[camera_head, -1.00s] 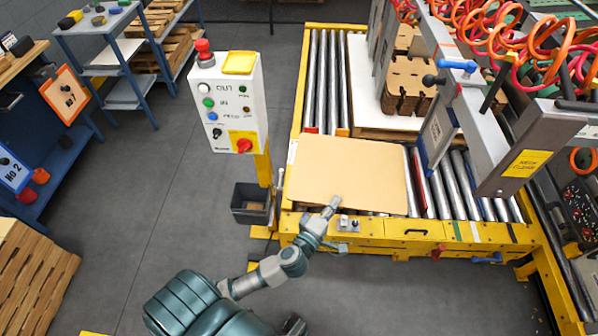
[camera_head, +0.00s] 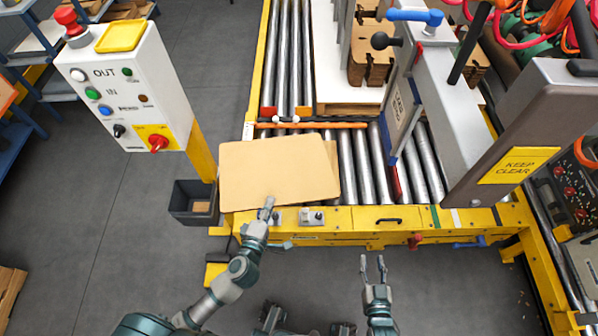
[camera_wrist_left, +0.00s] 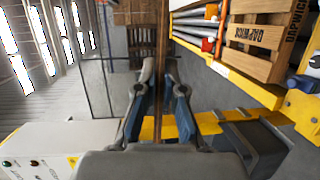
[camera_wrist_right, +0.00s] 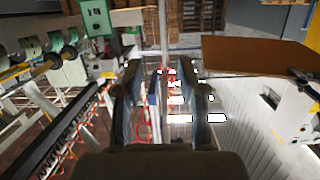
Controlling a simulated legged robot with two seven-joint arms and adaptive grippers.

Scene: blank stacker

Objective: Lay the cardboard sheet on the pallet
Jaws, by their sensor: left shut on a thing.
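The tan cardboard sheet (camera_head: 275,170) is roughly level over the near left corner of the roller conveyor, its left part past the yellow rail. My left gripper (camera_head: 268,203) is shut on its near edge. In the left wrist view the sheet (camera_wrist_left: 162,40) shows edge-on between the fingers. My right gripper (camera_head: 374,266) is open and empty in front of the conveyor; the sheet (camera_wrist_right: 255,55) shows at right in its wrist view. The wooden pallet (camera_head: 345,109) stands further back on the rollers, with a white layer and brown cardboard stacks on top.
A control post (camera_head: 125,85) with buttons stands left of the sheet, above a dark bin (camera_head: 195,202). A grey machine frame (camera_head: 450,120) with a "keep clear" sign rises at right. An orange bar (camera_head: 330,125) lies behind the sheet. Bare rollers (camera_head: 365,165) lie right of it.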

